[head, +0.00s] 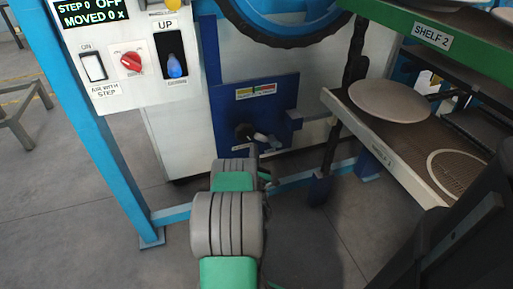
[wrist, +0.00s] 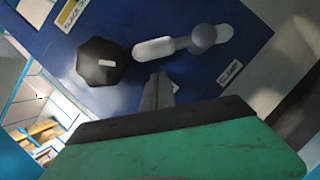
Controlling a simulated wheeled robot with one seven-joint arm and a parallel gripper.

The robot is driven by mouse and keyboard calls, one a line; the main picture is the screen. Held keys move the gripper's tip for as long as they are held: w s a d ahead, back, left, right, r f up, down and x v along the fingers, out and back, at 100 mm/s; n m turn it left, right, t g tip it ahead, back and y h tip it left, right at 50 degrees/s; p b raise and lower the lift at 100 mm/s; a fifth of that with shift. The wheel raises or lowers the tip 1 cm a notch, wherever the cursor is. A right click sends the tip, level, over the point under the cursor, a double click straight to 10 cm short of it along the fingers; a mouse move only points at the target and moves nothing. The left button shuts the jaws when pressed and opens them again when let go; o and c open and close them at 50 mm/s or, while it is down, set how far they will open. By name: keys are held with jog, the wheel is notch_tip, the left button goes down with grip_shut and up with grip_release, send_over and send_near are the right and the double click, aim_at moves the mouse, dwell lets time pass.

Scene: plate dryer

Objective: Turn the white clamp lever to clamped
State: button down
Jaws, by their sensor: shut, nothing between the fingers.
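The white clamp lever (wrist: 153,49) is on the blue panel in the wrist view, lying nearly level. Its rounded grey hub (wrist: 203,37) sits toward its right end, and a small label (wrist: 229,73) is below right. In the head view the lever (head: 265,138) shows small, right of a black knob (head: 244,131). My gripper (wrist: 158,80) is shut and empty, its dark fingertips just below the lever's white arm in the wrist view. Whether they touch it I cannot tell. In the head view my arm partly hides the gripper.
The black knob (wrist: 101,61) is left of the lever. A control box (head: 130,60) with switches hangs at upper left. A rack with shelf boards (head: 385,140) and round plates (head: 390,101) stands at right. A blue frame post (head: 85,90) stands at left.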

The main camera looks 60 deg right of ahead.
jog(key=shift+s+d+r, duration=0.25)
jog(key=shift+s+r, duration=0.2)
jog(key=shift+r, duration=0.2)
